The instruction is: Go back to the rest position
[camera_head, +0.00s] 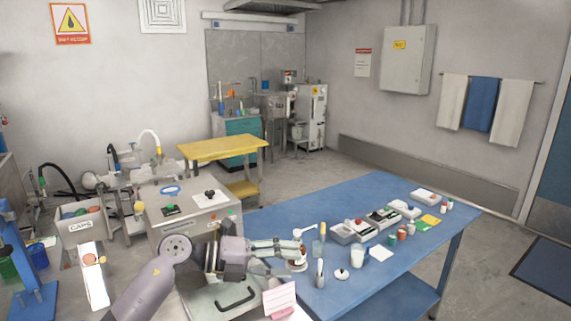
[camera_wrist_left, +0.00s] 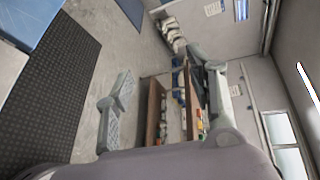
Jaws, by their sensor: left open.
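My left gripper (camera_head: 296,254) reaches in from the lower left in the head view, over the near left part of the blue table (camera_head: 272,222). Its fingers point right and are open. A small white and dark item (camera_head: 299,263) shows right at the fingertips. From this view I cannot tell whether they touch it. In the left wrist view the grey fingers of the gripper (camera_wrist_left: 160,88) stand apart, with nothing held between them. My right gripper is in neither view.
A grey machine (camera_head: 190,212) and a tray with a black handle (camera_head: 230,300) stand near my left arm. A white cup (camera_head: 357,256), a round white lid (camera_head: 342,274) and several small devices stand on the blue table. A yellow table (camera_head: 222,147) is behind.

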